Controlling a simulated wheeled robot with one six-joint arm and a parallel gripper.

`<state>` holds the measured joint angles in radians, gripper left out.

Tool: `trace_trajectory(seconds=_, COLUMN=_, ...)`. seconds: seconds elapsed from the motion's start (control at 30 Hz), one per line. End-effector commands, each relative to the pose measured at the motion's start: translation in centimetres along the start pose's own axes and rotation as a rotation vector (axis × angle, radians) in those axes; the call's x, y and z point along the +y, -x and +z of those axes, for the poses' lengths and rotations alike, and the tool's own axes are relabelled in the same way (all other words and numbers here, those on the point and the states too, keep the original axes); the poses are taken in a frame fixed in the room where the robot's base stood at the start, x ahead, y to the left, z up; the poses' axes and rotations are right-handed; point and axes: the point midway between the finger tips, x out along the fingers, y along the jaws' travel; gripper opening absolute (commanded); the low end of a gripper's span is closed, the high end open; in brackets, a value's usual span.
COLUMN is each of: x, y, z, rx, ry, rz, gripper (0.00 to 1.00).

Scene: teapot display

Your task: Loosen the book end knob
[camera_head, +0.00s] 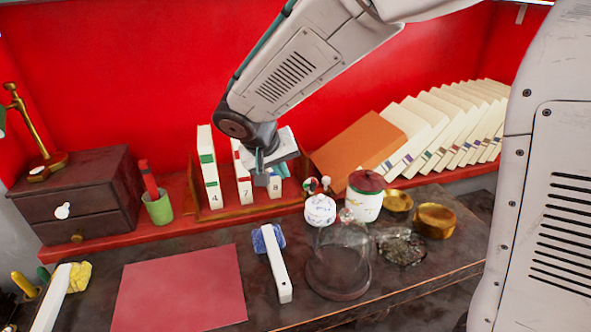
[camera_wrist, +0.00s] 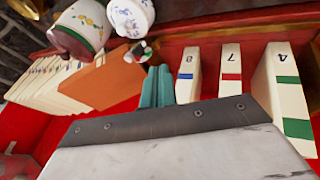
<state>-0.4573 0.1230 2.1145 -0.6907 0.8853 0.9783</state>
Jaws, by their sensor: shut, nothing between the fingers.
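The book end (camera_head: 240,212) is a brown wooden holder on the red shelf, with white books numbered 4, 7 and 8 standing in it.
An orange book (camera_head: 360,143) and a row of leaning white books stand to the right. A white jar with a dark red lid (camera_head: 364,198), a small patterned pot (camera_head: 320,210), brass bowls (camera_head: 434,220) and a glass dome (camera_head: 338,262) crowd the area nearby. A red mat (camera_head: 180,290) lies at front left.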

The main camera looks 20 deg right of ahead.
Motion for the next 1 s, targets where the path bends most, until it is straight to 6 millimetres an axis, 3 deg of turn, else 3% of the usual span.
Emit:
trace_trajectory(seconds=0.4, x=0.4, y=-8.4, z=0.2, rx=-0.002, ry=0.003, rz=0.002, gripper=0.00)
trace_trajectory(seconds=0.7, x=2.7, y=-10.4, z=0.6, rx=-0.001, ry=0.003, rz=0.002, gripper=0.00)
trace_trajectory(seconds=1.0, x=2.9, y=-10.5, z=0.6, rx=0.000, ry=0.003, rz=0.002, gripper=0.00)
